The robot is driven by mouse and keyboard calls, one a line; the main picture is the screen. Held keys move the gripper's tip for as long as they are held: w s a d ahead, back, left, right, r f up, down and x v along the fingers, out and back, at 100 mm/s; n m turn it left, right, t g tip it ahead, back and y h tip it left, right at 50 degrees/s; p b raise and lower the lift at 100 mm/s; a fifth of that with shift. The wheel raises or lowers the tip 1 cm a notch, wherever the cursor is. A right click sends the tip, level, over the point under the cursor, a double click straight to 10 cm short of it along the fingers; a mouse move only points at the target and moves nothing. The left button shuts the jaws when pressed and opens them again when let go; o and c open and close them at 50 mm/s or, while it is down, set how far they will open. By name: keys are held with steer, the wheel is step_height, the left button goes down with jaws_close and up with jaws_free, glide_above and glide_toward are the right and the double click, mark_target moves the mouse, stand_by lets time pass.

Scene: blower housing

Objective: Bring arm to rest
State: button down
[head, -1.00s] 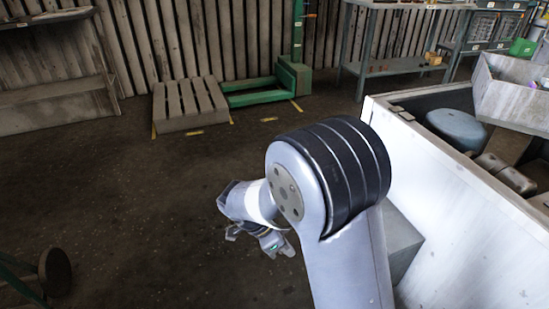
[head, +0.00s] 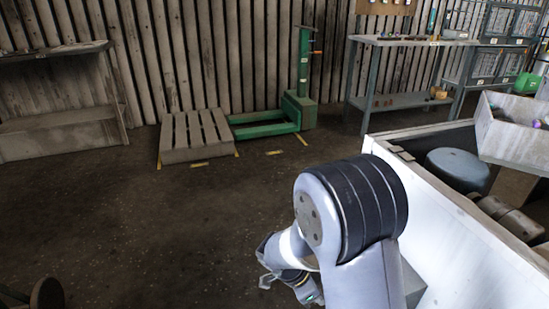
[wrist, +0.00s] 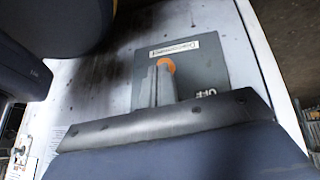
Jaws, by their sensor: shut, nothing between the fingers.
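My arm fills the lower middle of the head view, with its dark-ringed elbow joint raised and the forearm folded down behind it. My gripper (wrist: 159,86) shows in the wrist view as two grey fingers pressed together with nothing between them. In the head view the hand end is low, left of the elbow, and partly cut off by the bottom edge. In the wrist view the fingers lie in front of a dark grey panel (wrist: 205,75) with an orange dot and a label, set on a pale surface. Whether they touch it I cannot tell.
A large white-walled bin (head: 465,235) stands close on the arm's right, with a grey drum (head: 457,168) inside and a box (head: 515,135) at its edge. A pallet (head: 195,135) and green lift (head: 300,108) stand behind. Open floor (head: 130,235) lies left.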

steer(key=shift+d+r+p, duration=0.15)
steer(key=shift+r+p, duration=0.35)
steer(key=shift+p, duration=0.1)
steer(key=shift+f, duration=0.2)
